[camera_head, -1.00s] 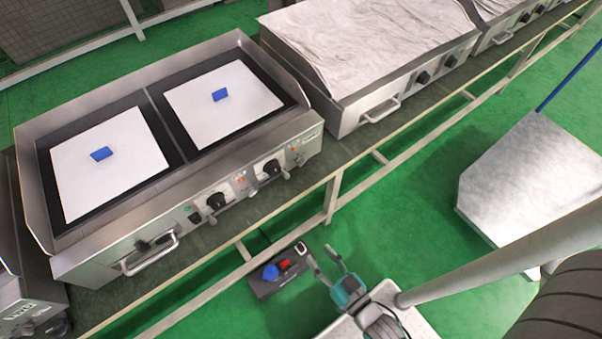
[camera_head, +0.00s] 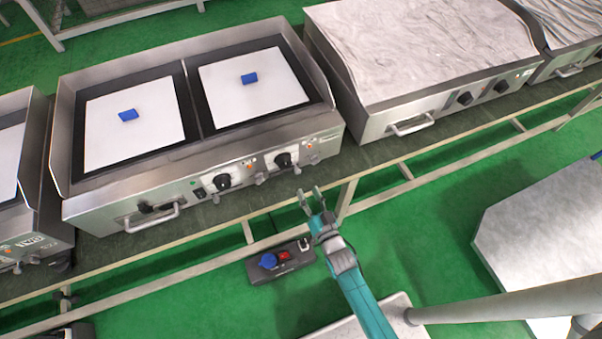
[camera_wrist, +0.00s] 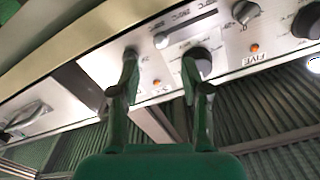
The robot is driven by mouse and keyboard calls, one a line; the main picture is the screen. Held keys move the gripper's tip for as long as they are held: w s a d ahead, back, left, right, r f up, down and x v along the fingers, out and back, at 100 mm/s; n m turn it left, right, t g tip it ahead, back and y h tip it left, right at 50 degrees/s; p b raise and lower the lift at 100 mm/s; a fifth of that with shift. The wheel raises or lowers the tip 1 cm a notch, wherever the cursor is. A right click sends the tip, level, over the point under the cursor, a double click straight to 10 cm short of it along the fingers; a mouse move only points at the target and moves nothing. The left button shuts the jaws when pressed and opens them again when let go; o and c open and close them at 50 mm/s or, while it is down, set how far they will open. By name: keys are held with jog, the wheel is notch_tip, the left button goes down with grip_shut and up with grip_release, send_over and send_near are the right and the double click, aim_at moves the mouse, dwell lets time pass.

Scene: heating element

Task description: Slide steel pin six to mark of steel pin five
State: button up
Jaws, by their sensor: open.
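My gripper (camera_head: 310,194) is open and empty. In the head view it hangs in front of the right part of the double griddle's control panel (camera_head: 235,178). In the wrist view its two fingers (camera_wrist: 160,62) stand apart below a slotted panel. A small bright steel pin (camera_wrist: 161,41) sits at the lower left end of a dark slot (camera_wrist: 190,27), above the gap between the fingertips and apart from them. A FIVE label (camera_wrist: 256,58) lies right of the fingers. I cannot make out a label for pin six. The right finger partly covers a black knob (camera_wrist: 203,62).
More knobs (camera_wrist: 245,12) stand near the slot. A handle (camera_head: 148,218) juts from the griddle front. White sheets with blue blocks (camera_head: 249,78) lie on top. A bench rail (camera_head: 190,258) runs below, and a dark box (camera_head: 280,264) lies under my arm.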

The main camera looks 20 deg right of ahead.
aim_at(299, 173)
jog(key=w, duration=0.8)
jog(key=shift+w, duration=0.1)
grip_shut()
